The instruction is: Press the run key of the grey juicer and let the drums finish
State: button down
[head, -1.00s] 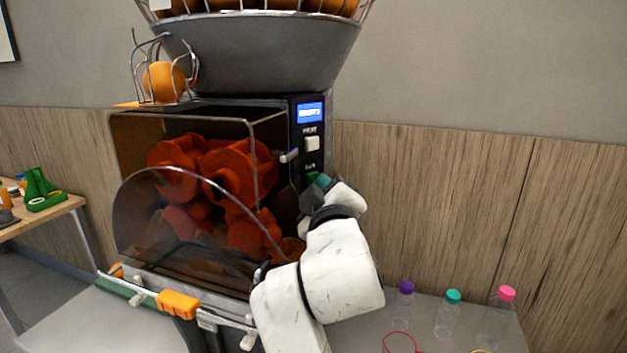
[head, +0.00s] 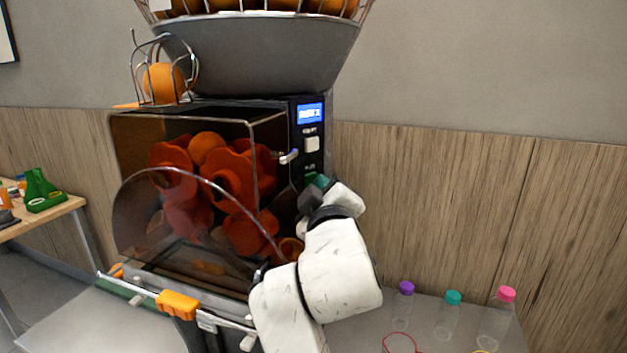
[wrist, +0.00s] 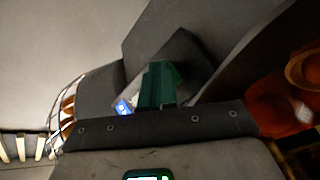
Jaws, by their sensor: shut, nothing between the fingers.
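The grey juicer (head: 255,48) stands in the middle of the head view. Its front panel has a lit blue display (head: 310,113), a pale key (head: 312,144) and, below, the run key's place, mostly hidden by my gripper. My gripper (head: 319,182) is at that lower key, its green fingertips shut and empty; whether they touch the key is hard to tell. The closed green fingers also show in the wrist view (wrist: 158,85). Orange-red drums (head: 228,178) sit behind the clear cover, with an orange (head: 207,146) among them.
A wire cage holding an orange (head: 163,82) is on the juicer's left. Bottles with purple, teal and pink caps (head: 453,297) stand at lower right. A side table (head: 62,208) with a green holder (head: 42,190) is at far left. The wall right of the juicer is clear.

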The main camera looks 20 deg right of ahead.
jog(key=shift+s+d, duration=0.25)
jog(key=shift+s, duration=0.4)
jog(key=s, duration=0.1)
jog(key=s+d+p, duration=0.1)
jog(key=s, duration=0.1)
jog(key=s+d+p, duration=0.1)
jog(key=shift+s, duration=0.3)
dwell(0.5)
jog(key=s+d+f+m+g, duration=0.1)
jog(key=s+d+f+g, duration=0.15)
jog(key=f, duration=0.55)
jog(key=s+d+f+m+g+y, duration=0.1)
jog(key=s+d+f+g, duration=0.2)
jog(key=f, duration=0.6)
jog(key=s+d+f+m+g, duration=0.1)
jog(key=s+d+f+g, duration=0.15)
jog(key=s+f, duration=0.4)
jog(key=s+f+m+g+y, duration=0.1)
jog(key=s+f+g, duration=0.3)
jog(key=s+f, duration=0.5)
jog(key=s+f+m+g+y, duration=0.2)
jog(key=s+f+g, duration=0.3)
jog(key=s+f, duration=0.5)
jog(key=s+m, duration=0.1)
jog(key=s, duration=0.4)
jog(key=shift+s+a+m, duration=0.15)
jog(key=shift+a+m, duration=0.1)
jog(key=shift+m, duration=0.15)
